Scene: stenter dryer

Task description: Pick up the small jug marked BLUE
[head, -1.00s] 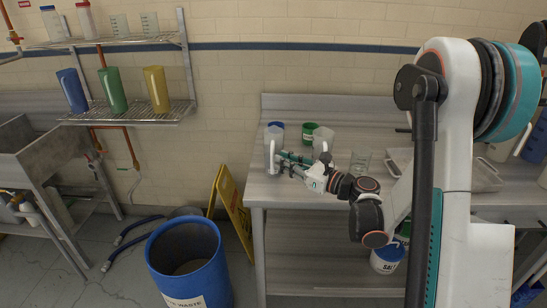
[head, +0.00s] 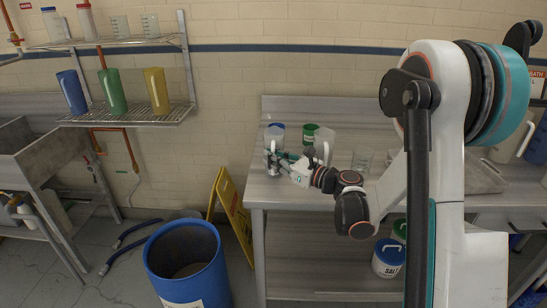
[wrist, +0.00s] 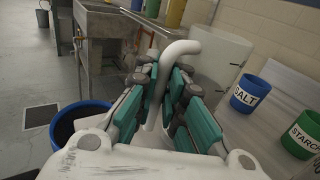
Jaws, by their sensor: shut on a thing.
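A pale translucent jug (head: 272,135) with a white handle is at the front left of the steel bench. In the wrist view its body (wrist: 219,58) is just beyond my fingers and its curved white handle (wrist: 181,48) runs between them. My gripper (head: 279,159) is at the jug's handle side; in the wrist view my gripper (wrist: 163,88) is shut on the handle. No marking on this jug can be read. A second pale jug (head: 324,142) stands to the right on the bench. I cannot tell whether the held jug's base touches the bench.
A blue SALT tub (wrist: 247,95) and a green STARCH tub (wrist: 304,132) stand behind on the bench (head: 345,112). A blue waste bin (head: 188,262) and yellow floor sign (head: 232,205) stand left of the bench.

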